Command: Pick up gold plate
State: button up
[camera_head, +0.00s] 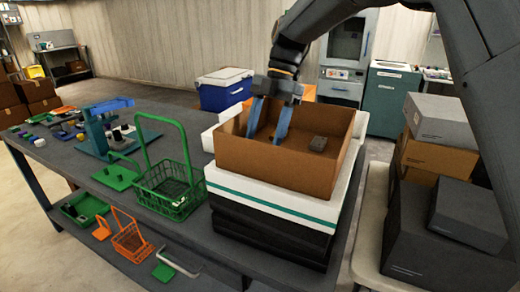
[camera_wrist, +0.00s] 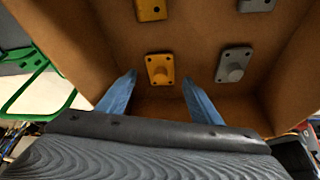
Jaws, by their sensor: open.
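My gripper (camera_head: 264,138) reaches down into an open cardboard box (camera_head: 250,168), with its two blue fingers apart and nothing between them. In the wrist view the gripper (camera_wrist: 159,78) points at a gold plate (camera_wrist: 160,70) on the box floor, which shows between the fingertips. This plate has holes and a raised round boss. A second gold plate (camera_wrist: 151,10) lies further off at the top edge, partly cut off. The gap between fingertips and plate is hard to judge. In the head view the box wall hides the gold plates.
Inside the box, a grey plate (camera_wrist: 234,65) lies right of the nearer gold plate, and another grey plate (camera_wrist: 256,5) is at the top. The box walls are close around my fingers. A green basket (camera_head: 170,190) stands left of the box.

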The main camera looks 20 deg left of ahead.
jog(key=shift+x, duration=0.8)
jog(key=shift+c, duration=0.4)
grip_shut()
jog(key=shift+r, duration=0.15)
